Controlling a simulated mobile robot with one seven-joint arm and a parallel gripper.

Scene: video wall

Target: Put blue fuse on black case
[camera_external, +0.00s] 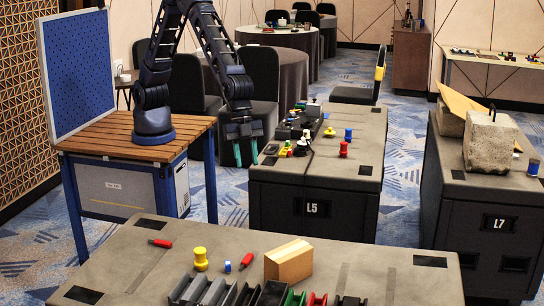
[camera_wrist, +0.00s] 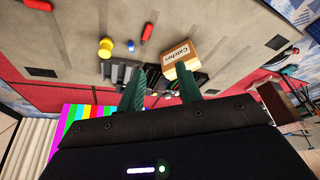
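A small blue cylinder, apparently the blue fuse (camera_external: 228,266), is on the grey top of the nearest case (camera_external: 390,285), between a yellow knob and a red piece. It also shows in the wrist view (camera_wrist: 131,46). Another blue piece (camera_external: 348,134) stands on the L5 case (camera_external: 310,208), a black-sided case with a grey top. I cannot tell which case or dark piece is the black case. My gripper (camera_external: 245,152) hangs in the air to the left of the L5 case. Its green fingers are apart and empty in the wrist view (camera_wrist: 160,82).
A cardboard-coloured box (camera_external: 289,262) marked "Catches" (camera_wrist: 181,52), a yellow knob (camera_external: 201,258), red pieces (camera_external: 160,243) and dark racks (camera_external: 205,290) are on the nearest case. Several small parts crowd the L5 top. A stone block (camera_external: 490,140) sits on the L7 case (camera_external: 480,225).

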